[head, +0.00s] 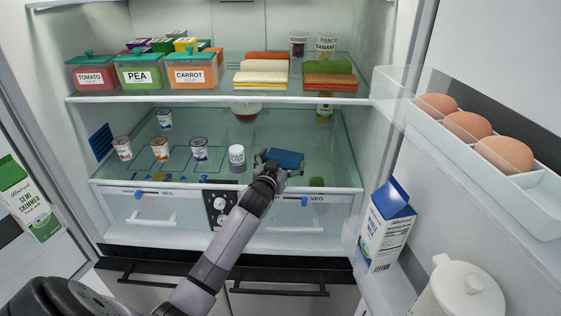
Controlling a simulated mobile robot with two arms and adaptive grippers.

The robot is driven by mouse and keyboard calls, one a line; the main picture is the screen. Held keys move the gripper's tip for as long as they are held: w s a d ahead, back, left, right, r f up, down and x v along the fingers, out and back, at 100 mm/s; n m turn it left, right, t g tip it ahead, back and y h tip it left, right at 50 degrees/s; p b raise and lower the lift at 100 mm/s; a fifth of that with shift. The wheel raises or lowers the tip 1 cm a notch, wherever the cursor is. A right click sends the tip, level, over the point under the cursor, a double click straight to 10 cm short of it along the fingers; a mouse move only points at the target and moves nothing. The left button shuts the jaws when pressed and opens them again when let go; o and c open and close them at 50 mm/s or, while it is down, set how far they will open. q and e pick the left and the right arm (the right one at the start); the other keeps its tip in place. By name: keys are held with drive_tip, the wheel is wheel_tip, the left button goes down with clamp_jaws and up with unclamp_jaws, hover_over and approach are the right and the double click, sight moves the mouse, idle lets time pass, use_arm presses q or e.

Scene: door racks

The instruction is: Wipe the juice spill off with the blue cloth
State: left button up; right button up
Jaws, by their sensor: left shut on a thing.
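The blue cloth (287,157) is on or just above the glass lower shelf (335,150), right of centre. My left gripper (272,168) reaches in from the front and is shut on the cloth's near left side. I cannot tell whether the cloth presses on the glass. A small green patch (317,182) shows at the shelf's front right edge, to the right of the gripper. I cannot tell whether it is the juice spill or something below the glass. No other spill stands out; the cloth and gripper may hide part of it. My right gripper is out of view.
A white tub (237,158) stands close left of the gripper, with several yogurt pots (199,149) further left. The upper shelf (220,98) hangs above. The right door holds a milk carton (386,224).

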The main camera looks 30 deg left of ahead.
sight(293, 163)
use_arm(q)
drive_tip(key=shift+w+d+f, duration=0.1)
drive_tip(key=shift+w+d, duration=0.4)
drive_tip(key=shift+d, duration=0.3)
drive_tip(key=shift+w+d, duration=0.45)
drive_tip(key=shift+d, duration=0.35)
drive_tip(key=shift+s+a+p, duration=0.4)
drive_tip(key=shift+a, duration=0.3)
drive_tip(key=shift+s+a+p, duration=0.25)
drive_tip(key=shift+s+a, duration=0.1)
drive_tip(key=shift+a, duration=0.2)
drive_tip(key=shift+s+a+p, duration=0.25)
drive_tip(key=shift+s+a, duration=0.05)
drive_tip(key=shift+a, duration=0.25)
wheel_tip(293, 163, up, 6)
drive_tip(key=p, duration=0.5)
drive_tip(key=shift+p, duration=0.35)
